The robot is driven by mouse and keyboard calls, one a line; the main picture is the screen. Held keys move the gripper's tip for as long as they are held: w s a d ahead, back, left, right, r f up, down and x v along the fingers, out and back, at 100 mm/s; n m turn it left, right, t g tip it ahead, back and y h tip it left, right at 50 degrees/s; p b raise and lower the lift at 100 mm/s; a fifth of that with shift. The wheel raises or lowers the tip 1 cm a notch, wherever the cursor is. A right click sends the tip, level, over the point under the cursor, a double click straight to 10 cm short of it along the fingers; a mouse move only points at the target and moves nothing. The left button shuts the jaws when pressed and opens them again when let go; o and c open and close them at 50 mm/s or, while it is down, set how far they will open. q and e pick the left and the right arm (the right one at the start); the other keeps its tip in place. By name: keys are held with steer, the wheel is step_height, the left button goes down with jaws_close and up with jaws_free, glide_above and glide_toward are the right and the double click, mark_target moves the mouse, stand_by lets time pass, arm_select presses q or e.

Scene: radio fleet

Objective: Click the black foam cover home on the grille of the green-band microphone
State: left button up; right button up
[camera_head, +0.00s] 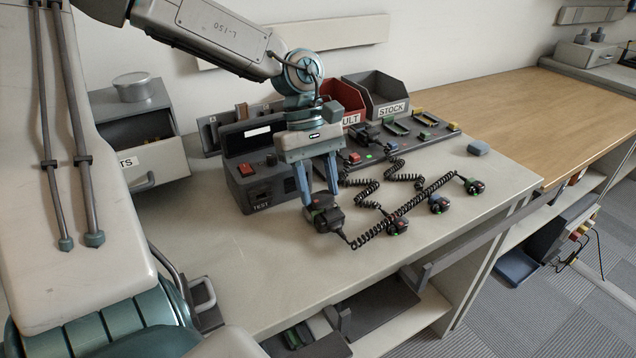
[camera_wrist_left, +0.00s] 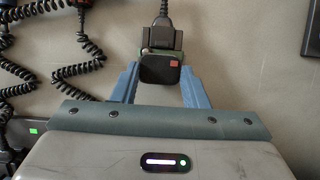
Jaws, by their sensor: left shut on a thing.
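My left gripper (camera_head: 321,196) points down at the table and is shut on the black foam cover (camera_wrist_left: 158,70), a dark rounded block with a small orange-red tag. In the left wrist view the cover sits between the blue fingertips (camera_wrist_left: 159,69). Just behind it is the black microphone (camera_wrist_left: 165,38), with a little green (camera_wrist_left: 146,51) showing at its edge and its cable running up. In the head view this microphone (camera_head: 328,220) lies on the table under the fingers. The cover hides the grille, so I cannot tell whether it is fully seated. My right gripper is not in view.
Other coiled-cord microphones lie to the right: a red one (camera_head: 397,224), a blue one (camera_head: 439,204) and another (camera_head: 473,184). The dark test box (camera_head: 262,185) stands close behind the gripper, with red and STOCK bins (camera_head: 378,98) beyond. The table's front left is clear.

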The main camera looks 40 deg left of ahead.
arm_select(q)
steer(key=shift+f, duration=0.15)
steer(key=o, duration=1)
steer(key=shift+o, duration=0.2)
steer(key=p+v, duration=0.1)
steer(key=v, duration=1)
steer(key=shift+d+f, duration=0.1)
